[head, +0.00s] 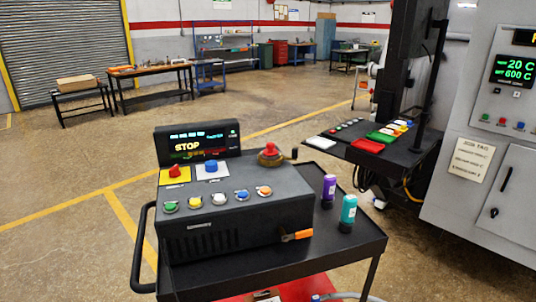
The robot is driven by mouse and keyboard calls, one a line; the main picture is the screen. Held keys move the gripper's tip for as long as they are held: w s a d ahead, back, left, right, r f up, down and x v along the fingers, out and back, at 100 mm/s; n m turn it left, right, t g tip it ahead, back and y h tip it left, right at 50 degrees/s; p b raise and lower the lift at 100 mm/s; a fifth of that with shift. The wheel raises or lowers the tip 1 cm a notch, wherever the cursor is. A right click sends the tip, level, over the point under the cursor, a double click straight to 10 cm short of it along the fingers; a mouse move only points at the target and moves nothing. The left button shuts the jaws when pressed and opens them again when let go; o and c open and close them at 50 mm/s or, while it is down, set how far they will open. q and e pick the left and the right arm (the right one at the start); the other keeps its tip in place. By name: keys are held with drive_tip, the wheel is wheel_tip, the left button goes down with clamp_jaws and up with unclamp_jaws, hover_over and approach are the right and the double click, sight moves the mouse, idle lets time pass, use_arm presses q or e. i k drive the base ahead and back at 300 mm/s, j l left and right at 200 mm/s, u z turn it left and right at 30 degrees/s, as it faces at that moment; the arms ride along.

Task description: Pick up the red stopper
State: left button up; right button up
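A small red piece (270,148) sits upright on a round brown base (271,158) at the back right of the dark control box (237,222). It looks like a red stopper, but it is too small to be sure. Another red piece, a knob (174,171), stands on a yellow plate at the left of the box top. I cannot tell for certain which of the two is the stopper. Neither of my grippers is in view, and nothing touches either red piece.
The box stands on a black cart (345,246) with a handle at left. A purple bottle (328,188) and a teal bottle (348,210) stand right of it. A black shelf (345,152) with coloured items and a grey furnace cabinet (480,160) are at right. Open floor lies left.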

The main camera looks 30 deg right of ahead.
sight(270, 152)
drive_tip(key=l+z, duration=0.1)
drive_tip(key=z, duration=1.35)
